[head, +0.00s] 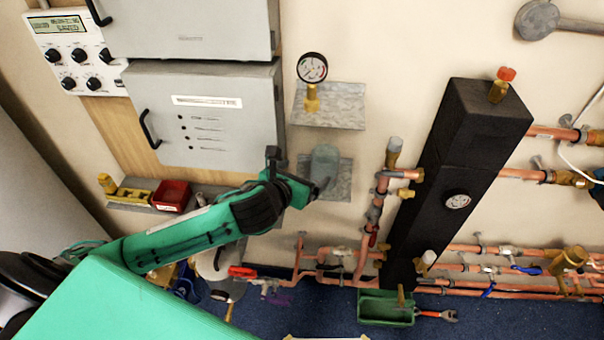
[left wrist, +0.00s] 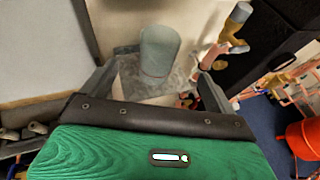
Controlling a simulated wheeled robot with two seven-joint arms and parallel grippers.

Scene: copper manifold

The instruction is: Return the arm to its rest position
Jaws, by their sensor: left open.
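My left arm (head: 185,228), green with black joints, reaches in from the lower left. Its gripper (head: 297,170) is open in front of the lower small grey shelf (head: 340,188). A grey-green cup-like cylinder (head: 325,160) stands upright on that shelf. In the left wrist view the gripper's two fingers (left wrist: 157,90) are spread wide, and the cylinder (left wrist: 160,52) appears between and beyond them. Whether a finger touches it cannot be told. My right gripper does not show.
Grey cabinets (head: 207,113) hang at the left. A gauge (head: 312,68) stands on the upper shelf. A black column (head: 445,170) and copper pipes (head: 500,250) fill the right. A red bin (head: 173,196) and green tray (head: 385,308) sit lower.

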